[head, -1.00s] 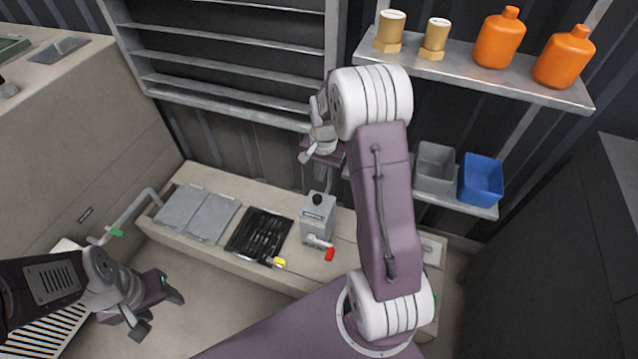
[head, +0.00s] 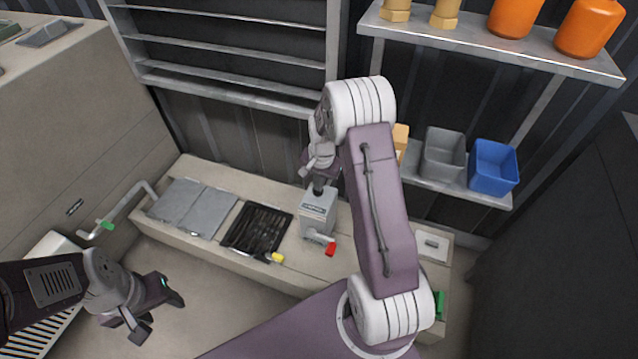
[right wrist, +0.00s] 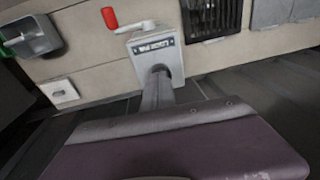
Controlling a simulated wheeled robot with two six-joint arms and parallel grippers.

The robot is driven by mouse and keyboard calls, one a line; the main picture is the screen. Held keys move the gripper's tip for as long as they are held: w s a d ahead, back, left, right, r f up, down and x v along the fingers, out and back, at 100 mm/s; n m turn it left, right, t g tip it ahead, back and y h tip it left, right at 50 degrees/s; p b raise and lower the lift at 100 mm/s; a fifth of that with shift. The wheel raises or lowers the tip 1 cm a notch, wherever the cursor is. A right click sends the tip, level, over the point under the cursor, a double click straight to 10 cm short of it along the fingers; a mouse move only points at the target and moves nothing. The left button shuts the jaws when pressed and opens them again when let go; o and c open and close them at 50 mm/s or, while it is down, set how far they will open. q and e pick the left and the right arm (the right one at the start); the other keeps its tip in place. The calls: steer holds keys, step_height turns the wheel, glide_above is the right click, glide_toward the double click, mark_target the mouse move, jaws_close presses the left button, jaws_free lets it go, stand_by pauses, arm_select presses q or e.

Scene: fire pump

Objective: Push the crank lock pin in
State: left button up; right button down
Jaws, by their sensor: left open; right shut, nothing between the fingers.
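A grey box (head: 318,210) with a small label stands on the low bench. A crank with a red handle (head: 330,249) sticks out of its front, also seen in the right wrist view (right wrist: 110,18). The black knob (head: 317,190) of the pin is on the box top, mostly covered by my right gripper (head: 319,181). In the right wrist view the shut fingers (right wrist: 159,85) end at a dark round spot on the box top. I cannot tell whether they touch the knob. My left gripper (head: 158,316) is open and empty, low at the left.
A black slotted tray (head: 257,229) and grey panels (head: 192,207) lie left of the box. A crank with a green handle (head: 105,226) is further left. A shelf (head: 480,38) with orange bottles and bins (head: 493,166) are at the right.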

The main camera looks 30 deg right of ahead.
steer(key=shift+s+f, duration=0.1)
steer(key=shift+f, duration=1.6)
steer(key=shift+r, duration=0.35)
steer(key=s+a+r+p, duration=0.1)
steer(key=a+r+p, duration=0.1)
steer(key=r+p, duration=0.7)
steer(key=s+a+r+p, duration=0.1)
steer(key=r+p, duration=0.7)
steer(key=r, duration=1.3)
steer(key=shift+s+a+r+n+t+p, duration=0.2)
steer(key=shift+s+a+n+t+p, duration=0.1)
steer(key=shift+a+n+p, duration=0.15)
